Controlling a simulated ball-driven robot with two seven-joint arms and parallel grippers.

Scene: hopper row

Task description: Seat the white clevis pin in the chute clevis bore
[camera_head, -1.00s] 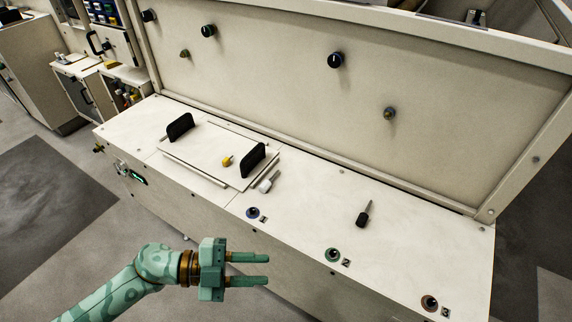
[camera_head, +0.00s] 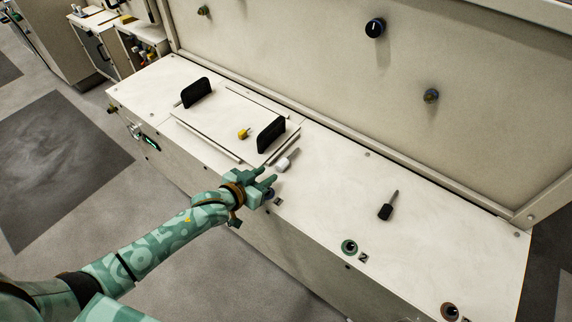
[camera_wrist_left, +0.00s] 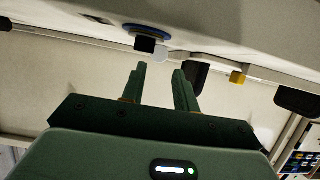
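Ringed bores line the bench's front edge: a blue one (camera_head: 269,194) partly behind my gripper, a green one (camera_head: 349,247) marked 2, and a reddish one (camera_head: 449,311). I cannot tell which is the chute clevis bore. My right gripper is not in view.
The raised plate (camera_head: 205,137) carries two black handles (camera_head: 271,136) (camera_head: 196,92) and a yellow knob (camera_head: 244,133). An upright panel (camera_head: 330,70) with knobs closes the back. The bench top between tool and pin is clear.

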